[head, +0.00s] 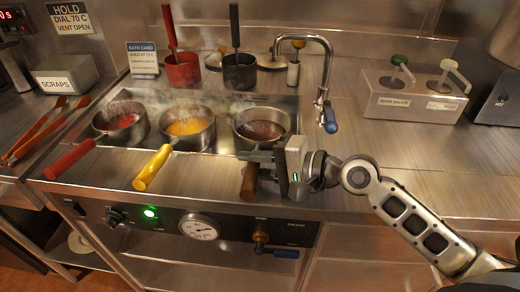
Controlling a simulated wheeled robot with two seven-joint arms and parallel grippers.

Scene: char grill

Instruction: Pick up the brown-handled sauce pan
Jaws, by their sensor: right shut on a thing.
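The brown-handled sauce pan (262,127) sits at the right end of the steaming bath well and holds dark sauce. Its brown handle (249,184) points toward the front edge of the counter. My right gripper (252,160) reaches in from the right and is shut on this handle. The jaws cover part of the handle, so the exact contact is hidden. My left gripper does not show.
A yellow-handled pan (190,129) and a red-handled pan (121,122) stand to the left in the same well. A tap (326,85) with a blue tip rises behind right. Tongs (38,128) lie at left. The right counter (440,150) is mostly clear.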

